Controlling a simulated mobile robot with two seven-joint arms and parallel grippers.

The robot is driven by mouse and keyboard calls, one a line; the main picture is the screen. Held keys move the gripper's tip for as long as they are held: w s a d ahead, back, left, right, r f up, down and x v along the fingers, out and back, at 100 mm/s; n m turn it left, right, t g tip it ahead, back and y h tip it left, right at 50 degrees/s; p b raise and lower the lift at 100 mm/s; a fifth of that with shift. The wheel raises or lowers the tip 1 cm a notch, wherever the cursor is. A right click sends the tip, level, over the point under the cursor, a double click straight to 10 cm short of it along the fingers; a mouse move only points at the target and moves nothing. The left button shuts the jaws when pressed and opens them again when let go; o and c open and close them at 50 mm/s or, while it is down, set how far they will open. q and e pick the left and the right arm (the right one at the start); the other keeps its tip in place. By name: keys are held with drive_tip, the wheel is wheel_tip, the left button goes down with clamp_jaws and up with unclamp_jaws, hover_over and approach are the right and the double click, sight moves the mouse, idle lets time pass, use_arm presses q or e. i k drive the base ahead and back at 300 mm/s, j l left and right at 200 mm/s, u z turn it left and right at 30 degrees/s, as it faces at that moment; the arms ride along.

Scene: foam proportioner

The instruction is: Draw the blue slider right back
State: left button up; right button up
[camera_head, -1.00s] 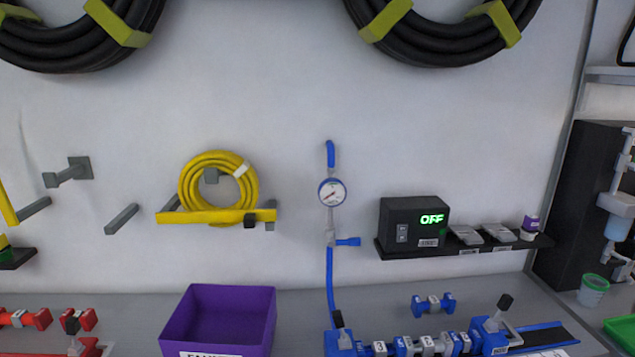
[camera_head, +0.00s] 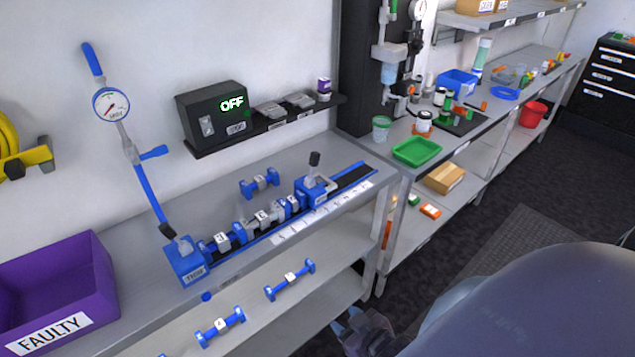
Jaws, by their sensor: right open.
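The blue slider (camera_head: 313,190) sits on a blue-and-black rail (camera_head: 352,175) on the bench. It has a grey clamp and an upright lever with a black knob. Left of it, several numbered blue-and-grey pieces (camera_head: 262,218) stand in a row along the rail. Bare rail shows to the right of the slider. My right gripper (camera_head: 352,325) is open at the bottom, below and apart from the slider, in front of the shelving. My left gripper is out of view.
A loose blue piece (camera_head: 260,183) lies behind the rail. A purple bin (camera_head: 62,290) marked FAULTY stands at the left. A black box (camera_head: 212,113) reading OFF sits on a wall shelf. More blue pieces (camera_head: 290,279) lie on the lower shelf.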

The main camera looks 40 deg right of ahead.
sight(316, 194)
drive_tip(key=l+u, duration=0.15)
drive_tip(key=l, duration=0.7)
drive_tip(key=l+u, duration=0.15)
drive_tip(key=l, duration=0.65)
drive_tip(key=l+u, duration=0.15)
drive_tip(key=l, duration=0.7)
drive_tip(key=k+l+u, duration=0.2)
drive_tip(key=l, duration=0.6)
drive_tip(key=l+u, duration=0.25)
drive_tip(key=k+l+u, duration=0.15)
drive_tip(key=u, duration=0.15)
drive_tip(key=l, duration=0.1)
